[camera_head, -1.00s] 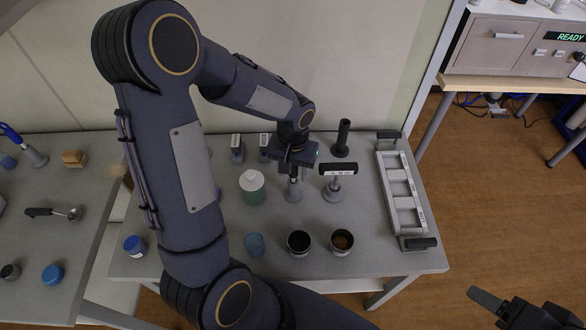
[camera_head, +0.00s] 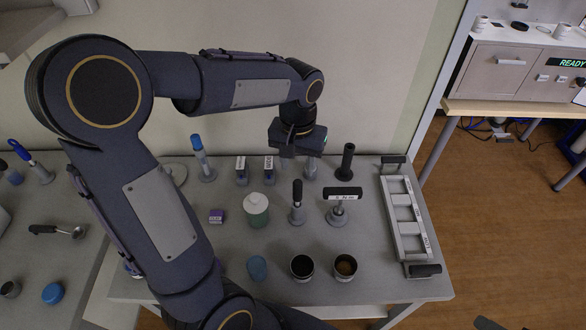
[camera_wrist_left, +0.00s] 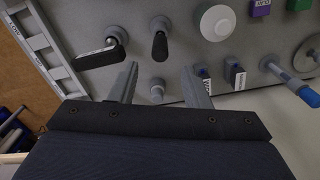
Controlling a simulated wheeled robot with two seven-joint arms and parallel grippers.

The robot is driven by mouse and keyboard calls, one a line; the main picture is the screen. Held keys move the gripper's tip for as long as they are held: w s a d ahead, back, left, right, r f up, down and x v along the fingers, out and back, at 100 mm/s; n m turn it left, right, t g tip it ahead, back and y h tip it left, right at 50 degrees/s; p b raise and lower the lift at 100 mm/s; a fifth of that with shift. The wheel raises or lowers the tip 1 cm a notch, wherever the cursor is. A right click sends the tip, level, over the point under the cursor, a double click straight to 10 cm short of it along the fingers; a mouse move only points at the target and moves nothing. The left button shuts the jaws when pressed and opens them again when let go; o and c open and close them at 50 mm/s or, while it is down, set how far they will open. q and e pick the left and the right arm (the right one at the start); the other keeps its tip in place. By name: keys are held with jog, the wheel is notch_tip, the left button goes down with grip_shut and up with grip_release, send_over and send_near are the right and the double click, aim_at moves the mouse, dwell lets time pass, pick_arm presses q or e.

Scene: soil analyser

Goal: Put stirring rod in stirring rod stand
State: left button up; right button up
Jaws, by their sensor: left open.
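The stirring rod (camera_head: 297,190), with a black handle, stands upright in a small grey stand (camera_head: 296,217) with a round base, in the middle of the table. In the left wrist view the black handle (camera_wrist_left: 160,46) lies just beyond my fingertips, touching neither. My left gripper (camera_head: 298,158) is open and empty behind and above the rod; its two spread fingers (camera_wrist_left: 158,78) also show in the left wrist view. A small grey post (camera_wrist_left: 157,90) shows between them, lower down. Only a tip of my right gripper (camera_head: 487,323) shows at the bottom edge, so its jaws are hidden.
A T-handled tool (camera_head: 342,194) stands right of the rod, with a black upright cylinder (camera_head: 346,160) behind it. A white-lidded jar (camera_head: 256,209) stands left. Two dark-filled cups (camera_head: 302,267) are in front. A grey rack (camera_head: 393,216) lies at the right edge.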

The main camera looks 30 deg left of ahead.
pick_arm(q)
jog(key=s+d+r+t+h, duration=0.1)
jog(key=s+d+t+h, duration=0.1)
jog(key=s, duration=0.6)
jog(key=s+d+r+m+t+h, duration=0.1)
jog(key=s+d+r+t, duration=0.1)
jog(key=s, duration=0.6)
jog(key=shift+s+t+h, duration=0.35)
jog(key=shift+t+h, duration=0.05)
jog(key=shift+t, duration=0.4)
